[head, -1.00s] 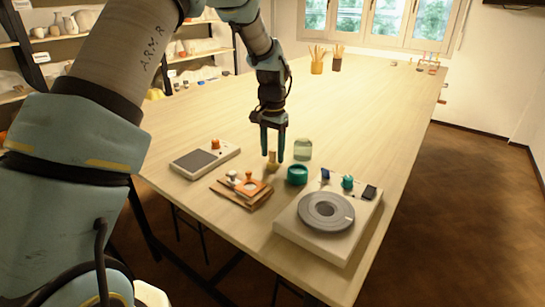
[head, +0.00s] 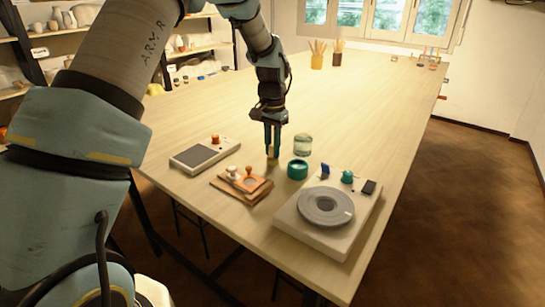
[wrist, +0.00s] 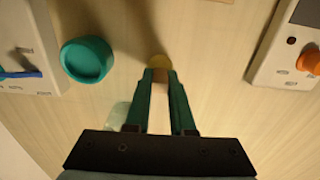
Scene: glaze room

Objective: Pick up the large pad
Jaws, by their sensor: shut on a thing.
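In the head view the piece shows only as a small tan bit under the fingers, over the table behind the wooden boards. I cannot tell for certain from its look whether it is the large pad. A white-knobbed stamp (head: 232,173) and an orange-handled one (head: 250,180) sit on the stacked wooden boards (head: 258,195).
A teal round container (head: 297,169) and a clear jar (head: 302,146) stand right of my gripper. A pale device with a grey turntable (head: 326,207) is at front right. A flat device with a dark plate (head: 196,156) is at left.

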